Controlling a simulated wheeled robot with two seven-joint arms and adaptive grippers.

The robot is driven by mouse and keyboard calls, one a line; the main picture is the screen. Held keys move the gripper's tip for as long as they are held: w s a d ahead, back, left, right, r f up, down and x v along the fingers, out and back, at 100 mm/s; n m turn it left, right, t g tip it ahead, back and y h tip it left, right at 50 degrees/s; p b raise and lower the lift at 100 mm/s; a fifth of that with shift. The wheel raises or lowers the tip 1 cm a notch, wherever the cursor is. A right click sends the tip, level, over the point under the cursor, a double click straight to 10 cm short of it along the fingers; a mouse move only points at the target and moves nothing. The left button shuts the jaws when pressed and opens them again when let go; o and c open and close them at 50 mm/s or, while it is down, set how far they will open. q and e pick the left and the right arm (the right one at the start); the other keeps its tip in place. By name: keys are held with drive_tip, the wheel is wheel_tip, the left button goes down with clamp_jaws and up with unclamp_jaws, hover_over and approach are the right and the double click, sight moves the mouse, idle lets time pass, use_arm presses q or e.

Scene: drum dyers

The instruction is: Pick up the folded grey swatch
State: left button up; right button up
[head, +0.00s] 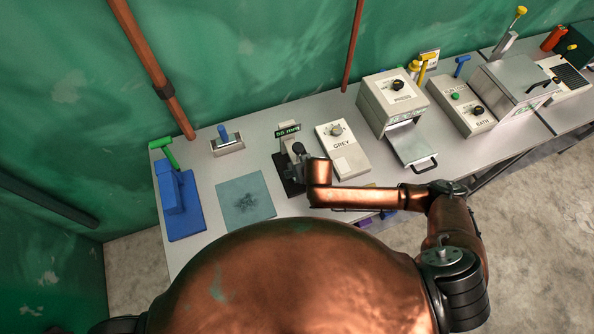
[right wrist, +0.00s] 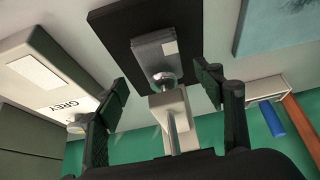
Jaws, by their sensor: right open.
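A grey folded swatch (right wrist: 152,48) with a small pale patch lies on a black base plate (right wrist: 110,22) in the right wrist view. It sits under or against the metal plunger of a small upright device. In the head view my right gripper and arm hide it. My right gripper (right wrist: 164,82) is open, with its fingers apart on either side of the device's post and short of the swatch. In the head view the right gripper (head: 297,172) is over the black-based device with the 50 mm sign (head: 288,130). My left gripper is not in view.
The GREY box (head: 342,150) stands right of the device. A teal mat (head: 246,201) and a blue block stand (head: 180,205) lie to the left. The press (head: 393,103) with its tray and the BATH box (head: 462,106) are further right. Bare table shows between them.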

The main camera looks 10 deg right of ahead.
drive_tip(key=x, duration=0.4)
drive_tip(key=shift+a+f, duration=0.1)
drive_tip(key=shift+f, duration=0.1)
drive_tip(key=shift+c, duration=0.2)
drive_tip(key=c, duration=1.3)
drive_tip(key=shift+o, duration=0.2)
drive_tip(key=shift+r, duration=0.15)
